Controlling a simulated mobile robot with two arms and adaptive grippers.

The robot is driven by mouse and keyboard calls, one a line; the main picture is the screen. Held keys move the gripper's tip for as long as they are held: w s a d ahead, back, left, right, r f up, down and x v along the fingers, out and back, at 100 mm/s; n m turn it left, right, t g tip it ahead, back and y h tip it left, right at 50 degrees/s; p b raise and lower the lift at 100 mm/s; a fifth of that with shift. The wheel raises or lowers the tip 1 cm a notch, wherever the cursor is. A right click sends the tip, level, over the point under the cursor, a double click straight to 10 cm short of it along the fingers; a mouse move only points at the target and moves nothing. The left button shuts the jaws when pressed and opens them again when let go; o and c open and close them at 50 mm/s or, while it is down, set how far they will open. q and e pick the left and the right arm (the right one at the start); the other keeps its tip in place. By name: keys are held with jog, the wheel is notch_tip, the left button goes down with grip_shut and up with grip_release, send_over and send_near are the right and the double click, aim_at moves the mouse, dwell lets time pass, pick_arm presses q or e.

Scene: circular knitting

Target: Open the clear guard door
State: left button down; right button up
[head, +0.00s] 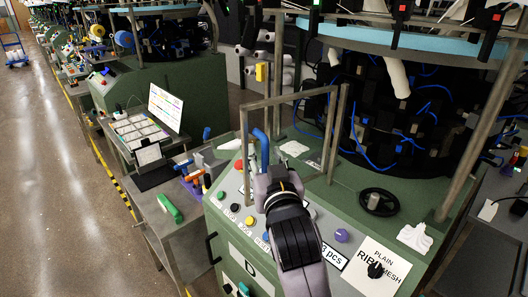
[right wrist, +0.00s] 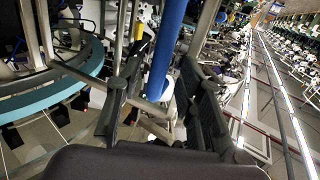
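The clear guard door (head: 287,99) is a grey metal frame with a see-through pane, standing above the green machine's control panel in the head view. A blue upright handle (head: 262,143) is at its left side. My right gripper (head: 268,176) is at the lower end of this handle. In the right wrist view the blue handle (right wrist: 166,48) runs between the two spread fingers of my right gripper (right wrist: 160,112), which look apart from it. Contact cannot be made out. My left gripper is in neither view.
The control panel (head: 237,187) with buttons lies under my right arm. A grey side table (head: 165,235) with a green tool (head: 168,207) stands left.

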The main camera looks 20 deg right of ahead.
jog(key=s, duration=0.2)
jog(key=s+a, duration=0.1)
jog(key=s, duration=0.2)
jog(key=shift+s, duration=0.1)
